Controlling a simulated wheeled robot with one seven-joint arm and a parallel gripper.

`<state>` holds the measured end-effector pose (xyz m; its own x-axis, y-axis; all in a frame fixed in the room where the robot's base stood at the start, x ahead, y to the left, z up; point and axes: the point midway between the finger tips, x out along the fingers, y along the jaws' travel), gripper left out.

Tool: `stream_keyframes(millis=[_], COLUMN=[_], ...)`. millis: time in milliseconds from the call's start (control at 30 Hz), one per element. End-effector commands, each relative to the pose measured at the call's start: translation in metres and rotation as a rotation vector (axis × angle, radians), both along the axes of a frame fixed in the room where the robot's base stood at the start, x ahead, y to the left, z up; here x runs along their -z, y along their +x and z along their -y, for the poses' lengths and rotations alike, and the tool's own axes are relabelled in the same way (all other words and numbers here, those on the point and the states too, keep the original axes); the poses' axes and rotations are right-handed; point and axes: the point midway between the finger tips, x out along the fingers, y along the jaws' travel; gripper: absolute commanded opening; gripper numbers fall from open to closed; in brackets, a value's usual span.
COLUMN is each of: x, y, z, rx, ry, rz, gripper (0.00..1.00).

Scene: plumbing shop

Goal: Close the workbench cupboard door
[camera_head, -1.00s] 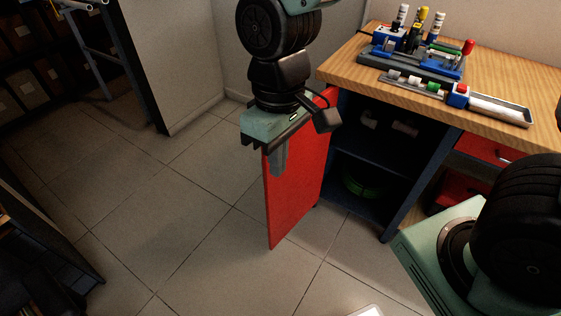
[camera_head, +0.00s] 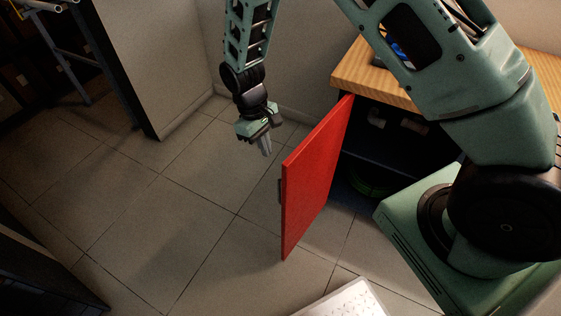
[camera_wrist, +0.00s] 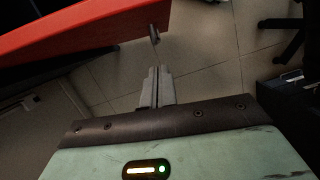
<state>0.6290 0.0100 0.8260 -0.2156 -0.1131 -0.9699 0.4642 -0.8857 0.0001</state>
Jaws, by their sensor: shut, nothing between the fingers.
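The red cupboard door (camera_head: 316,180) stands wide open in the head view, swung out from the workbench's dark cupboard opening (camera_head: 385,140). A small dark handle (camera_head: 281,192) shows at the door's free edge. In the wrist view the red door (camera_wrist: 85,30) crosses the top, with its handle (camera_wrist: 154,34) just beyond the fingertips. My gripper (camera_head: 266,149) is shut and empty, on the door's outer side, left of it and apart from it. Its closed fingers also show in the wrist view (camera_wrist: 157,72), pointing toward the handle without touching it.
The wooden workbench top (camera_head: 350,75) is largely hidden behind my arm. A green coil (camera_head: 368,186) lies in the cupboard. A perforated light panel (camera_head: 345,300) is at the bottom. A dark cabinet (camera_head: 40,270) stands at lower left. The tiled floor left of the door is clear.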

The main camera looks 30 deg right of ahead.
Motion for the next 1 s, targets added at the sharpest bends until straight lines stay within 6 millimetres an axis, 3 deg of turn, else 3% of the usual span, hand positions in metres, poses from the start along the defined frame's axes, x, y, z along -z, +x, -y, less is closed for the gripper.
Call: stream_keyframes(millis=[200,500,1000], x=[0.04,0.037,0.038], y=[-0.012,-0.042,-0.044], z=[0.006,0.022,0.023], rx=[0.001,0.001,-0.006], ry=[-0.002,-0.001,0.001], rz=[-0.003,-0.001,0.001], gripper=[0.0,0.0,0.0])
